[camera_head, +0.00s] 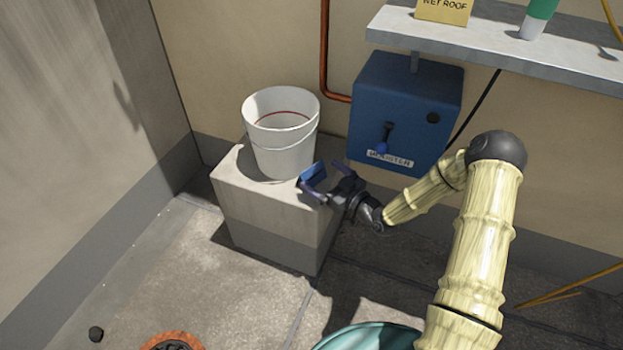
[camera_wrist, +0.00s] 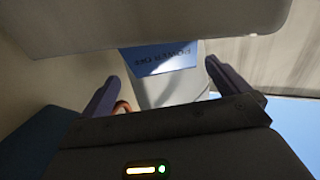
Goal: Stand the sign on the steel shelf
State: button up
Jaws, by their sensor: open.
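A small blue sign (camera_head: 313,174) is at the right edge of the concrete block, beside the white bucket. In the wrist view the blue sign (camera_wrist: 160,57) carries lettering and shows between my fingers, beyond their tips. My gripper (camera_head: 318,183) is open and close to the sign, with its fingers apart; it also shows in the wrist view (camera_wrist: 168,75). I cannot tell whether a finger touches the sign. The steel shelf (camera_head: 480,42) is on the wall at the upper right.
The white bucket (camera_head: 283,150) stands on the concrete block (camera_head: 270,222). A blue switch box (camera_head: 405,105) hangs under the shelf. An orange pipe (camera_head: 324,60) runs down the wall.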

aim_at(313, 170)
jog(key=shift+w+a, duration=0.1)
jog(key=b+x, duration=0.3)
jog(key=x, duration=0.2)
jog(key=shift+a+r, duration=0.2)
jog(key=shift+c, duration=0.2)
dwell(0.3)
jog(key=c, duration=1)
jog(key=shift+o, duration=0.2)
jog(key=shift+s+r, duration=0.1)
jog(key=shift+s, duration=0.1)
